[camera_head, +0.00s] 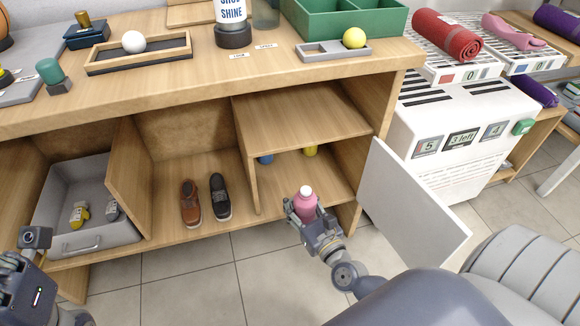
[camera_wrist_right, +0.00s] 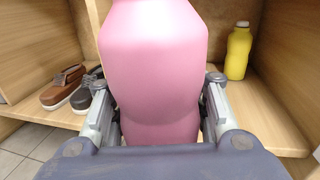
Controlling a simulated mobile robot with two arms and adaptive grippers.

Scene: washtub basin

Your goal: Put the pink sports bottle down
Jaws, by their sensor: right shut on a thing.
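The pink sports bottle (camera_head: 306,205) stands roughly upright in my right gripper (camera_head: 308,217), which is shut on it. The bottle has a pale cap and is in front of the lower shelf of the open cabinet compartment. In the right wrist view the bottle (camera_wrist_right: 155,70) fills the middle, with a finger on each side; its base is hidden, so I cannot tell whether it touches the shelf. My left gripper (camera_head: 36,240) shows at the lower left edge; its fingers are not clear.
A yellow bottle (camera_wrist_right: 238,52) stands deeper on the shelf (camera_wrist_right: 262,108). The open white door (camera_head: 412,205) stands to the right.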

